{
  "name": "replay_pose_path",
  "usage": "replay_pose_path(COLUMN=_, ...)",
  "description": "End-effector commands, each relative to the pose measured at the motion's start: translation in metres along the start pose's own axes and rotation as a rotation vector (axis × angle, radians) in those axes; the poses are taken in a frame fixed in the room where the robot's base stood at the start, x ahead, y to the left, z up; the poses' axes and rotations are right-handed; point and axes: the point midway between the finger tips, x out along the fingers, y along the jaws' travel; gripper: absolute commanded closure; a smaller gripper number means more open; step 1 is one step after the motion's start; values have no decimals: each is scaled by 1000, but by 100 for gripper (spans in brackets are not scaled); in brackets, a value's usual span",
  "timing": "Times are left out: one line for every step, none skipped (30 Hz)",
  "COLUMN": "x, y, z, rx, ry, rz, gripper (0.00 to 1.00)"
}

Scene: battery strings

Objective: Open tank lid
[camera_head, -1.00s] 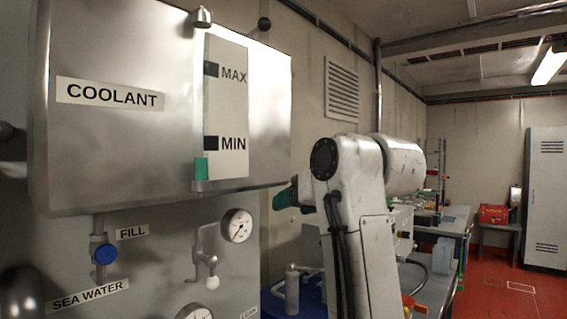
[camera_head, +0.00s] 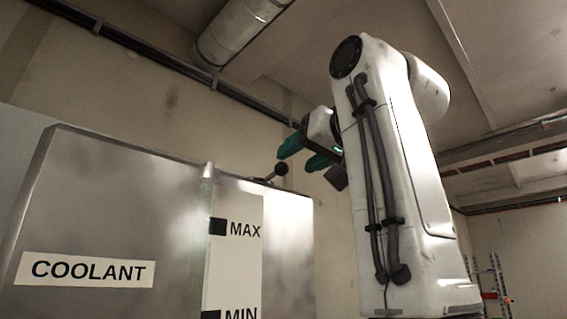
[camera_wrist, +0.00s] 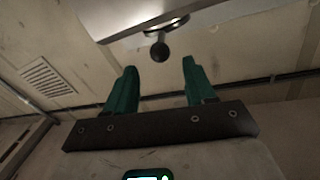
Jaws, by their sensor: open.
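The coolant tank (camera_head: 120,200) is a grey metal box with a COOLANT label and a level gauge (camera_head: 232,260) marked MAX and MIN. A dark ball-ended lid handle (camera_head: 281,169) sticks up at its top right edge. In the wrist view the ball knob (camera_wrist: 159,50) hangs from a round fitting on the tank (camera_wrist: 125,14). My gripper (camera_head: 302,152) has green fingers and is beside and slightly above the knob. In the wrist view my gripper (camera_wrist: 159,72) is open and empty, with the knob ahead between its fingers, apart from both. The lid's top is hidden.
A pipe (camera_head: 240,30) and a dark rail (camera_head: 130,38) run along the wall and ceiling above the tank. A wall vent (camera_wrist: 47,82) shows in the wrist view. There is free air around the gripper.

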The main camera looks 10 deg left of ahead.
Motion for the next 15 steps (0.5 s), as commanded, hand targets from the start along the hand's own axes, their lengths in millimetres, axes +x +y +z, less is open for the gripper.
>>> replay_pose_path(x=11, y=-1, z=-4, rx=1, ry=-5, rz=1, gripper=45)
replay_pose_path(x=17, y=0, z=-3, rx=1, ry=-5, rz=1, gripper=45)
replay_pose_path(x=24, y=0, z=-3, rx=1, ry=-5, rz=1, gripper=45)
replay_pose_path(x=29, y=0, z=-4, rx=1, ry=-5, rz=1, gripper=45)
replay_pose_path(x=34, y=0, z=-3, rx=2, ry=-5, rz=1, gripper=45)
replay_pose_path(x=41, y=0, z=-3, rx=1, ry=-5, rz=1, gripper=45)
replay_pose_path(x=45, y=0, z=-3, rx=1, ry=-4, rz=1, gripper=45)
replay_pose_path(x=49, y=0, z=-3, rx=1, ry=-4, rz=1, gripper=45)
replay_pose_path(x=54, y=0, z=-3, rx=1, ry=-3, rz=0, gripper=45)
replay_pose_path(x=58, y=0, z=-2, rx=1, ry=-3, rz=0, gripper=45)
replay_pose_path(x=60, y=0, z=-2, rx=0, ry=-4, rz=0, gripper=45)
replay_pose_path(x=64, y=0, z=-2, rx=0, ry=-3, rz=0, gripper=45)
replay_pose_path(x=66, y=0, z=-1, rx=0, ry=-2, rz=0, gripper=45)
replay_pose_path(x=67, y=0, z=-1, rx=0, ry=-2, rz=1, gripper=45)
replay_pose_path(x=69, y=0, z=0, rx=0, ry=-3, rz=1, gripper=45)
